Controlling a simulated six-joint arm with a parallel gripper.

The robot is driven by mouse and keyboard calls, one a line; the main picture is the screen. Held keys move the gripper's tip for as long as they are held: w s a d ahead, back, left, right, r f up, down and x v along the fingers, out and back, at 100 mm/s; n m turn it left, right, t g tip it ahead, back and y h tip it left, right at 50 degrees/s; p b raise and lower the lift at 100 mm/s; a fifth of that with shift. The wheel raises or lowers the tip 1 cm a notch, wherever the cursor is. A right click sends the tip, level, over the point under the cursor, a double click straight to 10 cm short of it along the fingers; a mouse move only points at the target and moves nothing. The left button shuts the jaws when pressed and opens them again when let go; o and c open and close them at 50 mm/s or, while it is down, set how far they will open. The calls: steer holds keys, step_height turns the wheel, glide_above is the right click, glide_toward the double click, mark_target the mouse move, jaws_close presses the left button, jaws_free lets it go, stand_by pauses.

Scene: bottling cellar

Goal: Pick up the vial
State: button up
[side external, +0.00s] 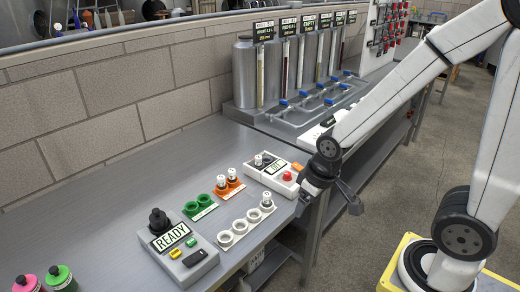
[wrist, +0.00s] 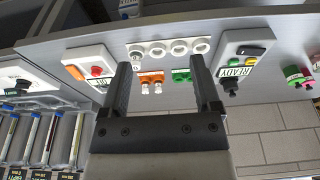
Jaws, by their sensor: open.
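Several small vials show. Two white-capped vials (side external: 232,175) stand in the orange two-hole holder (side external: 228,191); they also show in the wrist view (wrist: 158,88). One vial (side external: 266,199) stands in the right end hole of the white four-hole rack (side external: 246,231), whose other holes look empty. The frames do not tell which vial is meant. My gripper (wrist: 160,62) is open, with nothing seen between its fingers. In the side view it is at the bench's front edge, right of the rack and apart from the vials.
A green two-hole holder (side external: 202,206) sits left of the orange one. A control box marked READY (side external: 178,245) is at the front, and a white box with a red button (side external: 273,176) is behind the rack. Tall tubes and metal tanks (side external: 245,75) stand at the back.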

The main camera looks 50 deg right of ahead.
steer(key=w+d+n, duration=0.4)
steer(key=w+n, duration=0.3)
steer(key=w, duration=0.5)
steer(key=n+g+h, duration=0.1)
steer(key=n, duration=1.9)
glide_above(258, 157)
steer(key=s, duration=0.1)
step_height(258, 157, down, 6)
steer(key=shift+a+f, duration=0.1)
steer(key=shift+f, duration=1.3)
steer(key=shift+w+d+f, duration=0.1)
steer(key=shift+w+f, duration=0.15)
steer(key=shift+f, duration=1.05)
steer(key=shift+w+d+f, duration=0.1)
steer(key=shift+w+f, duration=0.1)
steer(key=shift+f, duration=1.05)
